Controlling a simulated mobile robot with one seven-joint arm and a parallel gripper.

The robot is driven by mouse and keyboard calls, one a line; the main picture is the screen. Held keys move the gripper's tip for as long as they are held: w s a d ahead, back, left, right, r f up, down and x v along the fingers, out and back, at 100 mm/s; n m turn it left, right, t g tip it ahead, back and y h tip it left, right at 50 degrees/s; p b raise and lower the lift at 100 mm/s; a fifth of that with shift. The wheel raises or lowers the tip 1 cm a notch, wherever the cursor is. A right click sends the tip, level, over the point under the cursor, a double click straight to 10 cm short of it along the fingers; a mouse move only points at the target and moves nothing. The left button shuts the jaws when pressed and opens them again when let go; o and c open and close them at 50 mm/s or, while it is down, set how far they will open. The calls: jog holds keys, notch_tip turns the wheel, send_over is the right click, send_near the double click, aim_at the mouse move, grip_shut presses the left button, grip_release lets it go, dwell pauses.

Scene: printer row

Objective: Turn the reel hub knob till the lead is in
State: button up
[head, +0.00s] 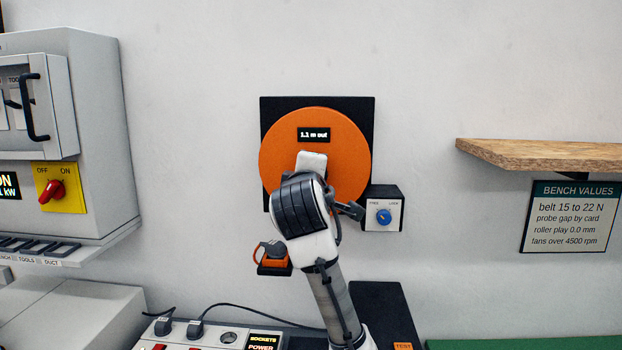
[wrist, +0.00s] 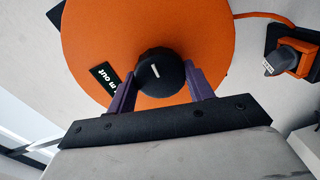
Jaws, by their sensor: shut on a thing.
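The orange reel (head: 345,135) is on a black wall plate (head: 268,105) in the head view. Its display (head: 313,134) reads "1.1 m out". My arm hides the hub in that view. In the wrist view the black hub knob (wrist: 160,72) with a white mark stands at the middle of the reel (wrist: 110,35). My gripper (wrist: 155,85) is shut on the knob, one purple finger on each side. The orange lead (wrist: 262,15) runs from the reel to a dark plug (wrist: 289,58) in an orange holder; the plug also shows low left of the reel in the head view (head: 275,252).
A small box with a blue knob (head: 384,216) sits right of the reel, close to my wrist. A grey cabinet (head: 95,130) with a red switch (head: 51,192) is at left. A wooden shelf (head: 540,150) juts out at right. A socket strip (head: 200,340) is below.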

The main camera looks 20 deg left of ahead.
jog(key=n+b, duration=0.1)
jog(key=n, duration=0.5)
jog(key=n+b, duration=0.1)
jog(key=n, duration=0.4)
jog(key=n+b, duration=0.1)
jog(key=n, duration=0.5)
jog(key=shift+f+n+t+h, duration=0.25)
jog(key=shift+n+t+h, duration=0.05)
jog(key=shift+t+h, duration=0.1)
dwell(3.1)
dwell(0.4)
jog(key=o, duration=1)
